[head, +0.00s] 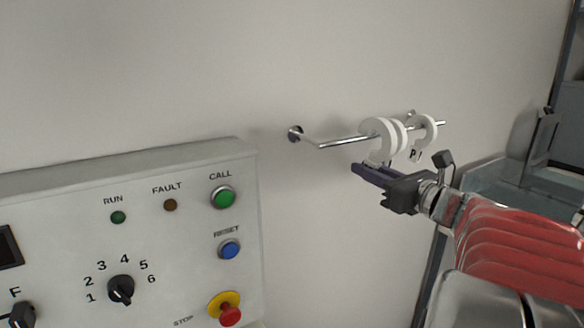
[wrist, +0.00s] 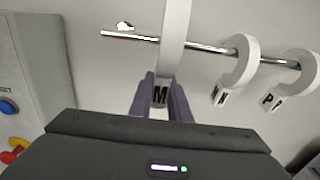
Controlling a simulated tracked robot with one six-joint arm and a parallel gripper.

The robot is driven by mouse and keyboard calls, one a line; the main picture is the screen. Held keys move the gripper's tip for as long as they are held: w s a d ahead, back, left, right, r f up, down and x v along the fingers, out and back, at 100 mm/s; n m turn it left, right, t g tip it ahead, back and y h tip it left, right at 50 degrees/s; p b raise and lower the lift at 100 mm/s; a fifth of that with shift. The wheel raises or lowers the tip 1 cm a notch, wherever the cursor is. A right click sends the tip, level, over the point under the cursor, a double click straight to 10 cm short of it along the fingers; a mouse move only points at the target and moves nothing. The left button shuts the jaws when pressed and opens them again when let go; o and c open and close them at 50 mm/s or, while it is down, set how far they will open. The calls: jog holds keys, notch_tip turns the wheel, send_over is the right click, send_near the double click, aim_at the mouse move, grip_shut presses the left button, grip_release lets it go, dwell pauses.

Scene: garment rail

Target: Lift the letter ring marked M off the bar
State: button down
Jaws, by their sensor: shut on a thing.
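The letter ring marked M (wrist: 175,30) is a white open hook with a black M on its lower tab. In the wrist view its tab sits between the two purple fingers of my gripper (wrist: 162,98), which is shut on it. In the head view my gripper (head: 366,171) is just below the bar (head: 345,141), at the front of the rings. The M ring (head: 373,127) is still at the bar there, partly overlapping the ring behind it. The bar (wrist: 210,48) passes behind the M ring in the wrist view; the exact contact is unclear.
The ring marked N (wrist: 240,65) and the ring marked P (wrist: 298,78) hang further right on the bar. A grey control panel (head: 190,170) with buttons and a dial stands at left. Bare wall surrounds the bar, with clear room above it.

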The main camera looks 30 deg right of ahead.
jog(key=s, duration=2.7)
jog(key=shift+s+d, duration=0.4)
dwell(1.1)
jog(key=shift+f, duration=0.1)
